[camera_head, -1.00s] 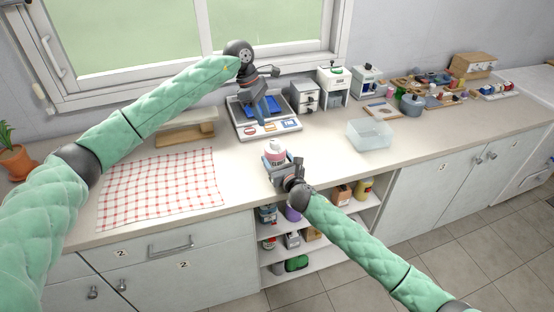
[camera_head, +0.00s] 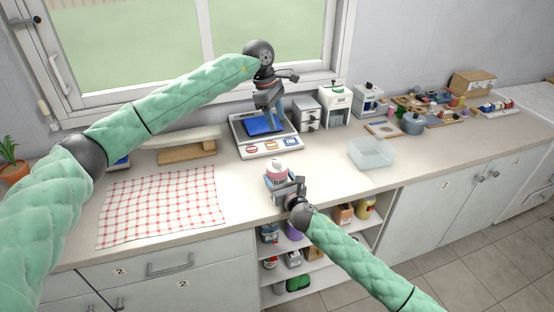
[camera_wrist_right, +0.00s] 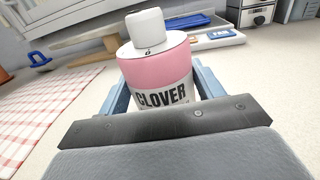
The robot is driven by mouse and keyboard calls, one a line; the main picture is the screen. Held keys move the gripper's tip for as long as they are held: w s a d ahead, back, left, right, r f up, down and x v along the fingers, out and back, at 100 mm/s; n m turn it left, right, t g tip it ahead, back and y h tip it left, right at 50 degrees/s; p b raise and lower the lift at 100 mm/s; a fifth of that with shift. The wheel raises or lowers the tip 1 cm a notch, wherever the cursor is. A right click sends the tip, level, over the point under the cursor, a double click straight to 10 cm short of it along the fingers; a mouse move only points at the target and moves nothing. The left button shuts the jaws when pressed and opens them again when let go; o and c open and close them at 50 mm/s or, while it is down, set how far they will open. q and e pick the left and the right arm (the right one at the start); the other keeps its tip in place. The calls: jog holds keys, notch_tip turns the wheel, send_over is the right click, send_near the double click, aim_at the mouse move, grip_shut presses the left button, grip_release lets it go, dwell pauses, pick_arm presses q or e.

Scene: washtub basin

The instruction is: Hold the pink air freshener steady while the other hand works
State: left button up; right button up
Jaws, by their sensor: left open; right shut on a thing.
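The pink air freshener (camera_head: 278,171) is a pink bottle with a white cap. It stands upright near the front edge of the counter. In the right wrist view the pink bottle (camera_wrist_right: 158,66) shows a label reading "CLOVER". My right gripper (camera_head: 280,184) is shut on it, with one finger on each side of the body. My left gripper (camera_head: 272,112) is open over the tray with the blue pad (camera_head: 263,126) at the back of the counter. Its fingertips are small and partly hard to make out. I cannot tell whether it touches the pad.
A red-checked cloth (camera_head: 160,204) lies at the left. A clear bin (camera_head: 372,154) stands right of the bottle. White drawer units (camera_head: 307,113) stand behind, and a wooden stand (camera_head: 187,152) sits at back left. Open shelves (camera_head: 292,272) are below the counter edge. The counter between bottle and bin is clear.

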aim_at(277, 159)
pick_arm(q)
jog(key=f+n+y, duration=0.1)
jog(key=f+n, duration=0.3)
jog(key=f, duration=0.1)
jog(key=s+f+n+y, duration=0.1)
jog(key=f+n, duration=0.7)
jog(key=f, duration=0.1)
jog(key=shift+s+d+f+y, duration=0.15)
jog(key=shift+s+f+y, duration=0.15)
jog(key=shift+s+y, duration=0.1)
dwell(0.5)
jog(key=c, duration=1)
